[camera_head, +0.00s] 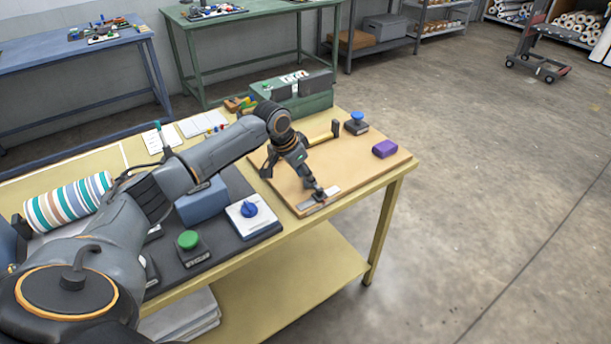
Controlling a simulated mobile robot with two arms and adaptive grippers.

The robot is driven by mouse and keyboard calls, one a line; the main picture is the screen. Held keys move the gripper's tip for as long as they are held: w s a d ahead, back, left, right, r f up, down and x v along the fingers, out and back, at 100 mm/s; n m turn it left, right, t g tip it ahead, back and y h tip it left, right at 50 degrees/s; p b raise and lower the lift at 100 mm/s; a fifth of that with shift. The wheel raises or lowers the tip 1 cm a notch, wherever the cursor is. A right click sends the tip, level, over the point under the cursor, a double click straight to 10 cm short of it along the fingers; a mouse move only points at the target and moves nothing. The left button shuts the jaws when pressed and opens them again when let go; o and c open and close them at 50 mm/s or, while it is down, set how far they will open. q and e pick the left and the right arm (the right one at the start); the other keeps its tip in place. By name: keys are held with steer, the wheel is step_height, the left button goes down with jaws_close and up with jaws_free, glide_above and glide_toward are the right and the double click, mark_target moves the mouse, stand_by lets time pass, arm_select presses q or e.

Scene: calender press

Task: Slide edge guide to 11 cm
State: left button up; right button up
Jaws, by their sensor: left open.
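My left gripper (291,176) is open above the left part of a tan board (365,172) at the right end of the yellow table. One finger points down at the board's left side and the other toward its front edge. A pale metal strip (330,192) lies at the board's front edge, with a small dark upright piece at it, close to the gripper. This may be the edge guide; I cannot tell clearly, nor whether the gripper touches it. Any scale marks are too small to read. My right gripper is not in view.
On the board are a yellow bar with a dark end (322,136), a blue knob (357,117) and a purple block (385,148). A white box with a blue dial (250,209) and a green button (188,240) sit left. A green machine (305,98) stands behind.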

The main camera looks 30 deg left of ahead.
arm_select(q)
steer(key=v, duration=1.1)
steer(key=shift+d, duration=0.1)
